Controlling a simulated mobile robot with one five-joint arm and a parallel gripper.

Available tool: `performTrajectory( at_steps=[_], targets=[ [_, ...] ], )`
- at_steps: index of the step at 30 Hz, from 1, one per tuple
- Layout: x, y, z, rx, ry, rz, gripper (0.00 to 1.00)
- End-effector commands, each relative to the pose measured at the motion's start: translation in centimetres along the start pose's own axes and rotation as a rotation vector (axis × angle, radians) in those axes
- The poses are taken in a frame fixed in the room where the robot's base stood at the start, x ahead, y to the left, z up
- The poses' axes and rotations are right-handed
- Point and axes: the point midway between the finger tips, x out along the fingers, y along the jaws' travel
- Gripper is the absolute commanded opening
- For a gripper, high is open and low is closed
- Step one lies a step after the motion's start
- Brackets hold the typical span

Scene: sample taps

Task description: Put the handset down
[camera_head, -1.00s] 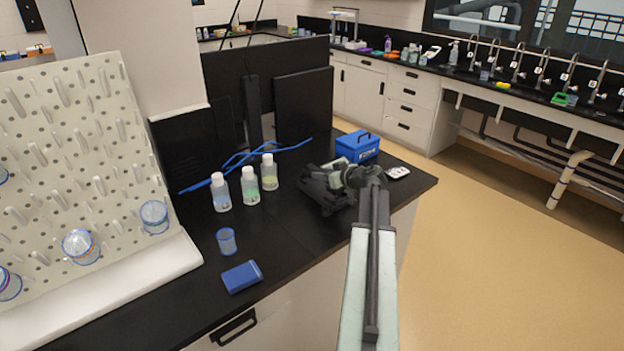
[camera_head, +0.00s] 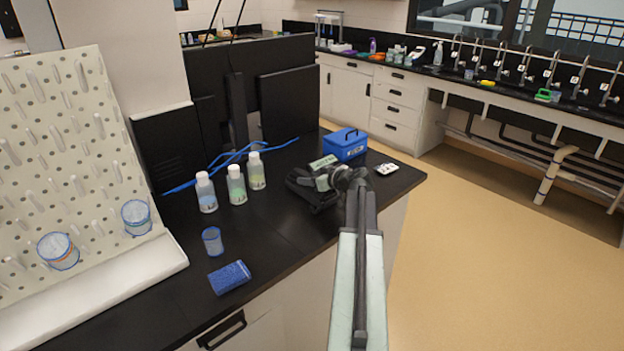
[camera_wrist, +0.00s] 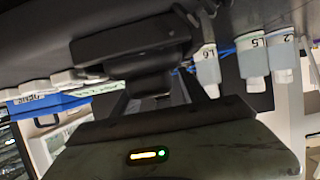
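My gripper (camera_head: 312,190) is low over the black counter, near its right end, at the end of my pale arm. Its pale body with a lit indicator fills the bottom of the wrist view, with dark gripper parts (camera_wrist: 130,55) against the black counter.
A blue box (camera_head: 345,144) stands just behind the gripper. Several white-capped bottles (camera_head: 237,185) stand to its left, with blue tubing (camera_head: 235,155) behind. A blue cup (camera_head: 212,242) and blue block (camera_head: 230,278) are nearer. A pegboard rack (camera_head: 75,150) stands left.

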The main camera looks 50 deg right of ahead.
Motion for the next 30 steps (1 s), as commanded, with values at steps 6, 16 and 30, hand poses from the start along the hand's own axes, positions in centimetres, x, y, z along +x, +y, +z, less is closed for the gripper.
performTrajectory(
  at_steps=[6, 16, 30],
  targets=[
    [-0.1, 0.1, 0.0, 0.001, 0.0, 0.001, 0.52],
    [-4.4, 0.0, -0.7, 0.003, 0.0, 0.005, 0.52],
    [-12.3, 0.1, -0.3, 0.002, 0.0, 0.003, 0.52]
  ],
)
